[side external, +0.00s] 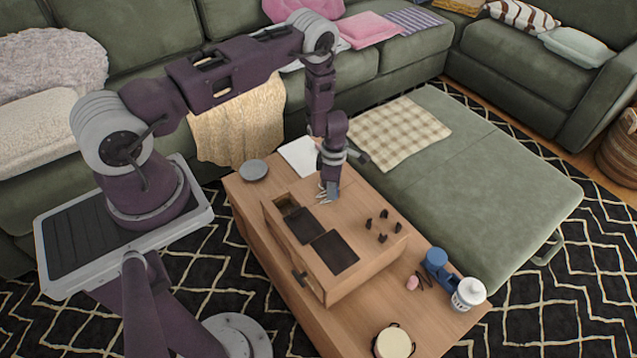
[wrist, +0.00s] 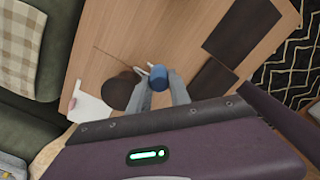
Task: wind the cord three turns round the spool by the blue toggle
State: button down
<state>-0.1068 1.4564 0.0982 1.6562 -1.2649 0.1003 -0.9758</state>
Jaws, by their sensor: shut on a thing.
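My gripper (side external: 328,194) points down at the far part of the wooden box (side external: 377,256). In the wrist view my gripper (wrist: 160,86) is shut on the blue toggle (wrist: 158,76), which sits between the fingertips. A short length of pale cord (wrist: 142,71) shows just left of the toggle. A dark brown round piece (wrist: 118,90), which may be the spool, lies beside the left finger. How the cord lies round it cannot be told. Thin pale strands (side external: 322,198) show near the fingertips in the side view.
The box has dark panels (side external: 334,252) and several small dark pegs (side external: 383,238) on top. A grey dish (side external: 253,170) and white sheet (side external: 298,156) lie behind it. A blue object (side external: 437,260), white jar (side external: 468,294) and small drum (side external: 393,342) stand at the right end.

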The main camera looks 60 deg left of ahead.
jog(key=w, duration=0.6)
jog(key=shift+w+d, duration=0.2)
jog(key=shift+d, duration=0.2)
jog(key=w+a, duration=0.4)
jog(key=shift+w, duration=0.15)
jog(key=a, duration=0.7)
jog(key=shift+a+r, duration=0.15)
jog(key=shift+a, duration=0.05)
jog(key=s+a, duration=0.1)
jog(key=s, duration=0.1)
jog(key=s+a, duration=0.1)
jog(key=a, duration=0.1)
jog(key=shift+s, duration=0.35)
jog(key=s, duration=0.5)
jog(key=shift+s+a, duration=0.1)
jog(key=shift+s, duration=0.3)
jog(key=s+d, duration=0.4)
jog(key=shift+s+d, duration=0.15)
jog(key=shift+s, duration=0.15)
jog(key=d, duration=0.5)
jog(key=shift+d, duration=0.45)
